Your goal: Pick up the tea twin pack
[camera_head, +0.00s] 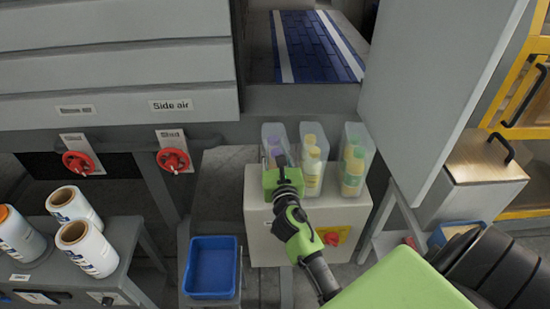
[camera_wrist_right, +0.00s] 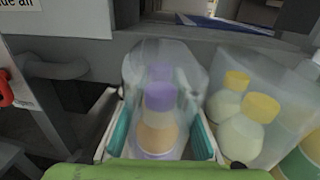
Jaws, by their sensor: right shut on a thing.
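The tea twin pack (camera_head: 272,137), which I take to be the purple-capped bottles in a clear wrap, stands at the left of a row of packs on a light grey box. In the right wrist view the pack (camera_wrist_right: 159,100) is centred, one purple-capped bottle with an amber lower part in front and another behind it. My right gripper (camera_head: 282,171) is at the near side of the pack. Its pads lie along the left and right sides, shut on the pack. The pack is upright; its base is hidden, so I cannot tell whether it is lifted. My left gripper is not in view.
A blue tray (camera_head: 212,290) is at the lower left. A grey panel (camera_head: 425,90) rises at the right. Red valves (camera_head: 173,160) are at the left.

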